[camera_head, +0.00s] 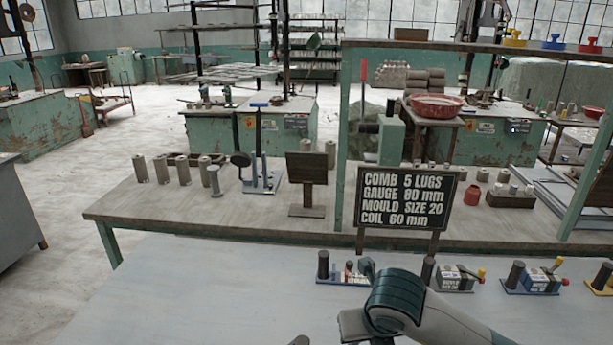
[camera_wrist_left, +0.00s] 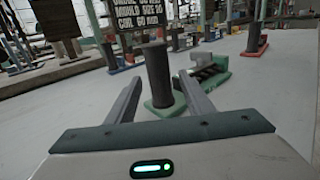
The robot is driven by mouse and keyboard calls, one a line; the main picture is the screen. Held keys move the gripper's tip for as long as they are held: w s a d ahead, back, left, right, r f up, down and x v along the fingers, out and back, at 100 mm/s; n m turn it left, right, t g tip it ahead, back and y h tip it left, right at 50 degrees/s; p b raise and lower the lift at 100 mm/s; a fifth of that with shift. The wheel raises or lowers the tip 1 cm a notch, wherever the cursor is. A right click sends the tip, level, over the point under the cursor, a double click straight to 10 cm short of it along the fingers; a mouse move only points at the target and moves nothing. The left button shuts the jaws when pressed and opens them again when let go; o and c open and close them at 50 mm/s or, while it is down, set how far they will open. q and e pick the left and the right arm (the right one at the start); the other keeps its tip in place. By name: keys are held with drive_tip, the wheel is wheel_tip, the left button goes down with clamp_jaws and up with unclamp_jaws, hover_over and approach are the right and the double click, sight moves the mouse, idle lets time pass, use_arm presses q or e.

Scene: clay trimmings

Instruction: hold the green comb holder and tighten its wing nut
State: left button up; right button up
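In the left wrist view the green comb holder has a flat green base (camera_wrist_left: 165,106) on the grey table and a dark upright post (camera_wrist_left: 158,70). A grey and green clamp-like part (camera_wrist_left: 212,76) lies just to the right of the post. My left gripper (camera_wrist_left: 159,80) is open, its fingers spread on either side of the post in the picture, with gaps on both sides. I cannot tell whether the post stands between the fingertips or just beyond them. I cannot make out the wing nut. In the head view my arm covers part of the table, and I cannot pick out the green holder there.
Similar holders with posts stand along the table, among them a blue-based one (camera_head: 530,282) and a yellow-based one (camera_head: 603,284). A red-based one (camera_wrist_left: 257,46) shows in the left wrist view. A sign (camera_head: 405,203) stands behind. The table's left part (camera_head: 200,300) is clear.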

use_arm(q)
drive_tip(key=shift+a, duration=0.1)
drive_tip(key=v, duration=1.1)
drive_tip(key=shift+s+a, duration=0.3)
drive_tip(key=shift+s+a, duration=0.1)
